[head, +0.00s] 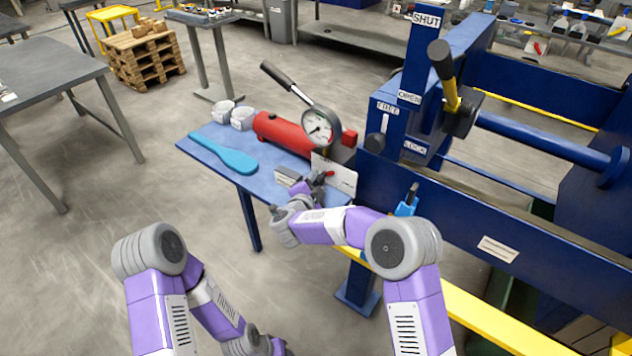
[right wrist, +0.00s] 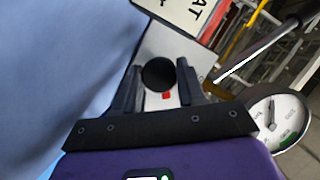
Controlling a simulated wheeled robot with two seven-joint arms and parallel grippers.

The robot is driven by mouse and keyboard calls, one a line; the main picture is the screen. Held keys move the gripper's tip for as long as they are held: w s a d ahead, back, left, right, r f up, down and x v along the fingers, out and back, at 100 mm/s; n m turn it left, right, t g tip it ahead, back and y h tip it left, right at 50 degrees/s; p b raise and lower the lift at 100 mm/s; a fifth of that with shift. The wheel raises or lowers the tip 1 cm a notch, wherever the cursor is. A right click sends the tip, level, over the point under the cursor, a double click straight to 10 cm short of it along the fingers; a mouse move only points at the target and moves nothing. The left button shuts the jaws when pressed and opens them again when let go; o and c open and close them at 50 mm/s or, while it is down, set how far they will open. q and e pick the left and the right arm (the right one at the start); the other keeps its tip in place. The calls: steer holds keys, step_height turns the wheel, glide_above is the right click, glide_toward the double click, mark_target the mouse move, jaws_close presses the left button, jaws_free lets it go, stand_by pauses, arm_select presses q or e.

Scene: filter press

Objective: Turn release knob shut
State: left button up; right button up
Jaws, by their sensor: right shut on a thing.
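The release knob (right wrist: 158,74) is a round black knob in the right wrist view, with a small red mark beside it. It sits between the two fingers of my right gripper (right wrist: 159,88), which is shut on it. In the head view my right gripper (head: 318,181) is at the near end of the red hand pump (head: 287,135), in front of a pale plate (head: 343,180); the knob is hard to make out there. My left arm is low in the head view; its gripper is not visible.
The pump's round gauge (head: 319,128) and long handle (head: 278,75) stand close by my right gripper. The blue press frame (head: 450,205) fills the right side.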

steer(key=n+p, duration=0.1)
steer(key=p, duration=0.3)
steer(key=n+g+h+p, duration=0.1)
steer(key=n+p, duration=0.1)
steer(key=p, duration=0.2)
steer(key=n+g+h+p, duration=0.1)
steer(key=n+p, duration=0.1)
steer(key=p, duration=0.1)
steer(key=shift+w+a+r+p, duration=0.1)
steer(key=shift+a+r+p, duration=0.05)
steer(key=shift+r+p, duration=0.25)
steer(key=shift+f+n+g+h+p, duration=0.15)
steer(key=shift+n+g+h+p, duration=0.15)
steer(key=shift+n+g+p, duration=0.15)
steer(key=shift+f+n+g+h+p, duration=0.1)
steer(key=shift+n+g+h+p, duration=0.15)
steer(key=shift+n+h+p, duration=0.25)
steer(key=shift+n, duration=0.25)
steer(key=o, duration=0.7)
steer(key=shift+o, duration=0.2)
steer(key=v, duration=0.7)
steer(key=shift+a+p, duration=0.15)
steer(key=shift+p, duration=0.25)
steer(key=shift+s, duration=0.25)
